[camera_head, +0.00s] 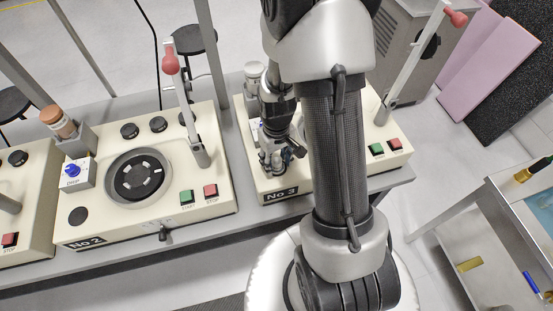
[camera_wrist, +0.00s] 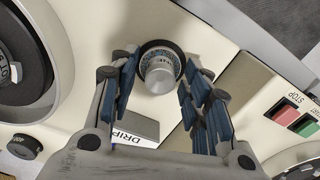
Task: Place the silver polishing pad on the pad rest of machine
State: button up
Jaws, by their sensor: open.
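The silver polishing pad (camera_wrist: 160,74) appears in the wrist view as a silver round grip with a speckled blue-grey ring, in a dark circle at the front left of the machine marked No 3 (camera_head: 283,195). The dark circle looks like the pad rest; I cannot tell how the pad is seated. My gripper (camera_wrist: 160,82) is open, its blue-lined fingers on either side of the pad. Small gaps seem to show, but contact is unclear. In the head view, my gripper (camera_head: 272,163) is low over that corner, and the pad is not clearly visible.
A drip box (camera_wrist: 137,128) and round bowl (camera_wrist: 22,55) are close to my gripper. Machine No 2 (camera_head: 140,230) stands left, with a raised red-knobbed lever (camera_head: 171,64). A silver-capped bottle (camera_head: 254,70) stands behind. Another table (camera_head: 508,205) is at right.

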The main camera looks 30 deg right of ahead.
notch_tip(320, 180, up, 12)
jog(key=p, duration=0.3)
notch_tip(320, 180, up, 12)
jog(key=t, duration=0.2)
send_over(277, 162)
jog(key=s+a, duration=0.3)
jog(key=a, duration=0.2)
jog(key=s+a+r+t, duration=0.2)
jog(key=s+a+r, duration=0.3)
jog(key=s, duration=0.5)
notch_tip(277, 162, up, 3)
jog(key=shift+s+a+f+t, duration=0.15)
jog(key=shift+s+a+t, duration=0.15)
jog(key=shift+s+a, duration=0.1)
jog(key=shift+w, duration=0.1)
notch_tip(277, 162, down, 5)
jog(key=b, duration=0.5)
